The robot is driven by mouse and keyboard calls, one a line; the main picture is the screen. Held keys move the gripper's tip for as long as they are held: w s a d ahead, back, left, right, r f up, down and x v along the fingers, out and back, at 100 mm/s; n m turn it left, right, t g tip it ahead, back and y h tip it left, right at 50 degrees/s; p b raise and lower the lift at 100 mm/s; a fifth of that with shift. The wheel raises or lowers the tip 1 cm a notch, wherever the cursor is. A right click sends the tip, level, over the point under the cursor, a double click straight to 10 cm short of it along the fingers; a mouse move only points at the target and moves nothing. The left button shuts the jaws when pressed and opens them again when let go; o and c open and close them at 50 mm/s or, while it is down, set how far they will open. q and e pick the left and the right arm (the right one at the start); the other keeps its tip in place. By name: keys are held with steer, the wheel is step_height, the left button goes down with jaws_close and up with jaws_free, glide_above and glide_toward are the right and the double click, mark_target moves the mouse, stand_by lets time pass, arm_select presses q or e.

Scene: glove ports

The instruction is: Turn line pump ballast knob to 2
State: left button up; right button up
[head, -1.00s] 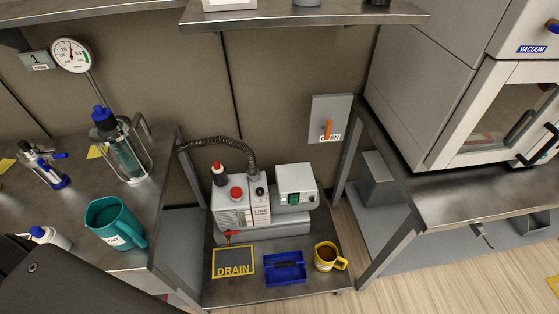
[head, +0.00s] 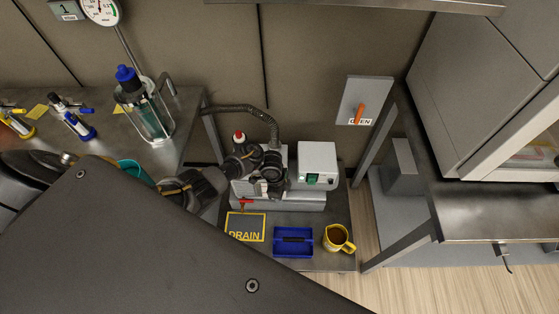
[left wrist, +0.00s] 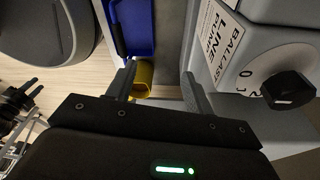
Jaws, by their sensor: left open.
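The line pump (head: 285,203) stands on the low metal bench in the head view, partly hidden by my left arm. In the left wrist view its white label (left wrist: 217,40) reads line pump ballast. Beside the label is the black ballast knob (left wrist: 289,90), with the digits 0, 1 and 2 on the grey face next to it. I cannot tell which digit the knob points at. My left gripper (left wrist: 160,92) is open and empty. The knob is to the right of its fingers, apart from them. In the head view the left gripper (head: 268,175) is over the pump front.
A blue tray (head: 292,254) and a yellow mug (head: 338,239) are in front of the pump, with a drain sign (head: 245,226) to the left. A grey box with a green switch (head: 317,165) adjoins the pump. A dark hose (head: 245,109) arches behind. A glass bottle (head: 148,108) stands left.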

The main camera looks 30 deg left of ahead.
arm_select(q)
steer(key=w+a+r+m+y, duration=0.1)
steer(key=w+a+r+m, duration=0.2)
steer(key=w+r, duration=0.3)
steer(key=w+a+r+m+y, duration=0.1)
steer(key=w+a+r+m, duration=0.25)
steer(key=r, duration=0.45)
step_height(320, 180, down, 6)
steer(key=shift+r+b, duration=0.2)
steer(key=shift+b, duration=1)
step_height(320, 180, down, 4)
steer(key=shift+r+b, duration=0.25)
steer(key=shift+b, duration=0.4)
steer(key=shift+w+f, duration=0.1)
steer(key=shift+f, duration=0.35)
arm_select(e)
steer(key=d+f, duration=0.2)
steer(key=f, duration=0.1)
steer(key=shift+w+d+f, duration=0.2)
steer(key=shift+w, duration=0.15)
